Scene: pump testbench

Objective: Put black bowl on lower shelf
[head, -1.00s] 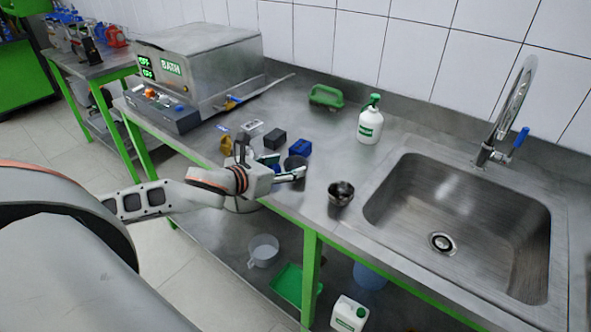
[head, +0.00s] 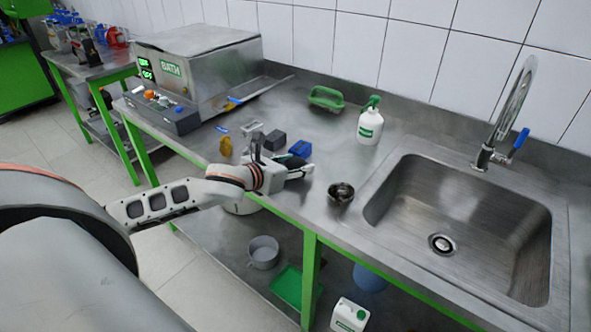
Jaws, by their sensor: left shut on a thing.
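My left gripper (head: 301,172) reaches over the steel bench from the left and is shut on a dark thing (head: 291,161), which I take to be the black bowl. The fingers and gripper body hide most of it, so its shape and tilt are unclear. A shiny dark metal bowl (head: 341,193) stands upright on the bench to the right, apart from the gripper. The lower shelf (head: 222,243) lies under the bench, seen past the green frame. My right gripper is not in view.
The lower shelf holds a grey pot (head: 263,252), a green tray (head: 293,293) and a white jug (head: 349,315). Blue (head: 300,148) and dark (head: 274,140) blocks stand behind the gripper. The sink (head: 455,220) is at right. A green leg (head: 311,275) stands before the shelf.

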